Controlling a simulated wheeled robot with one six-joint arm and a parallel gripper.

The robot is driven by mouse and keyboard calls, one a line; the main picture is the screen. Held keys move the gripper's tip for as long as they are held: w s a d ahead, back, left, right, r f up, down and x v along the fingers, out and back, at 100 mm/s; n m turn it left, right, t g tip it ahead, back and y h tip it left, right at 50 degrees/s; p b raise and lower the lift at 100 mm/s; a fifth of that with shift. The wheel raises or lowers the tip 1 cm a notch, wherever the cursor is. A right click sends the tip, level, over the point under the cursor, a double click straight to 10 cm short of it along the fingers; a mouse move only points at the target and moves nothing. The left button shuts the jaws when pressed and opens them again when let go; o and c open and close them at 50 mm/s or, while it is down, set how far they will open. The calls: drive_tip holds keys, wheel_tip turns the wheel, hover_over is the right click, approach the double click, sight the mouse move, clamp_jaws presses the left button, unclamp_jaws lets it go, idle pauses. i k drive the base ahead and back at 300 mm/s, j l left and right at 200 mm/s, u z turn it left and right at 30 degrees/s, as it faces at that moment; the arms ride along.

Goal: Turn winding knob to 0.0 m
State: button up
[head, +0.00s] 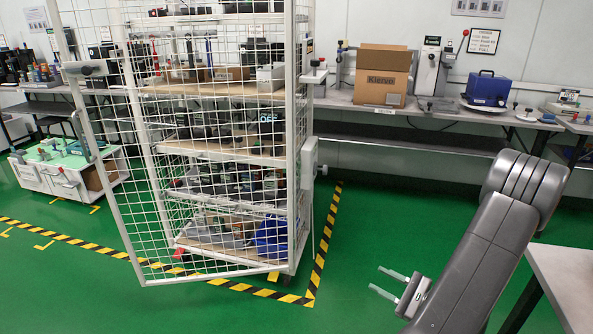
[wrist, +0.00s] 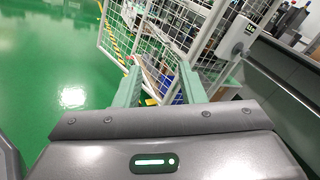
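I cannot pick out for certain which part is the winding knob. A dark round knob (head: 323,170) sits on the side of a pale box (head: 309,154) fixed to the right post of the wire cage. The pale box also shows in the wrist view (wrist: 238,36), up and to the right. My gripper (head: 376,278) is low over the green floor, to the right of the cage and well apart from it. Its two pale green fingers are spread with nothing between them, as the wrist view (wrist: 161,74) also shows.
The wire cage door (head: 190,262) stands swung open in front of loaded shelves (head: 215,150). Striped tape (head: 316,277) marks the floor. A bench (head: 440,113) with a cardboard box (head: 381,75) runs along the wall. A table (head: 570,285) is at the right. Floor between gripper and cage is clear.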

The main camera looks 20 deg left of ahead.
sight(324, 169)
drive_tip(key=i+l+u, duration=0.15)
drive_tip(key=i+u, duration=0.25)
drive_tip(key=i+l+u, duration=0.45)
drive_tip(key=i, duration=0.15)
drive_tip(key=i+l, duration=0.55)
drive_tip(key=i, duration=0.3)
